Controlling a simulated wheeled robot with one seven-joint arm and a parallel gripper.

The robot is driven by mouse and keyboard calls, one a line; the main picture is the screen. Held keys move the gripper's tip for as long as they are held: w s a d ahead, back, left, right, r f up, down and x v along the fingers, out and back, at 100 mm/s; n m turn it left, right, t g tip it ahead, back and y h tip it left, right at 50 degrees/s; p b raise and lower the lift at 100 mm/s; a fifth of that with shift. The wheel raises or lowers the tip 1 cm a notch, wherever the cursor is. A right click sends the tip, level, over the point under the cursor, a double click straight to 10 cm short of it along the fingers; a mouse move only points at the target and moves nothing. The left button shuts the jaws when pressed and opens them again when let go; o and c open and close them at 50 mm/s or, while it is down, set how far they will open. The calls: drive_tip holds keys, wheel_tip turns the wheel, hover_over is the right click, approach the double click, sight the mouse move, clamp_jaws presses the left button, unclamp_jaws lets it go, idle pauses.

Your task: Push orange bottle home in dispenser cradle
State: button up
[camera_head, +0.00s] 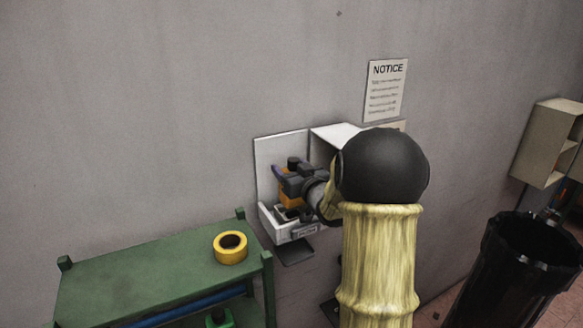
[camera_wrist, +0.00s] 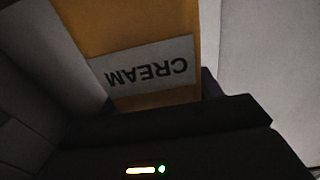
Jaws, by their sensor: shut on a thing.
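An orange bottle (camera_head: 288,189) shows partly behind my gripper at the white wall dispenser (camera_head: 281,148). In the wrist view the bottle (camera_wrist: 150,30) fills the top middle, with a white label reading CREAM upside down. My gripper (camera_head: 294,180) is shut on the bottle, in front of the dispenser's back plate. The dispenser's cradle (camera_head: 290,232) is a white tray at the bottom of that plate. My gripper and arm hide much of the bottle, and I cannot tell whether its base is fully seated in the cradle.
A green shelf unit (camera_head: 150,270) with a yellow tape roll (camera_head: 231,247) stands at the lower left. A white box housing (camera_head: 335,135) adjoins the dispenser on the right. A notice (camera_head: 386,90) hangs above. A black bin (camera_head: 520,270) stands at the lower right.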

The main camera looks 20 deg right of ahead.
drive_tip(key=shift+s+a+f+b, duration=0.1)
drive_tip(key=shift+a+f+b, duration=0.1)
drive_tip(key=shift+b, duration=0.3)
idle(0.7)
drive_tip(key=shift+s+f+b, duration=0.1)
drive_tip(key=shift+f+b, duration=0.15)
drive_tip(key=shift+b, duration=0.1)
drive_tip(key=shift+d+f+b, duration=0.15)
drive_tip(key=shift+f+b, duration=0.3)
drive_tip(key=shift+f+b, duration=0.55)
drive_tip(key=shift+b, duration=0.1)
drive_tip(key=shift+w+f, duration=0.25)
drive_tip(key=shift+f, duration=0.05)
drive_tip(key=shift+s, duration=0.1)
drive_tip(key=shift+s, duration=0.1)
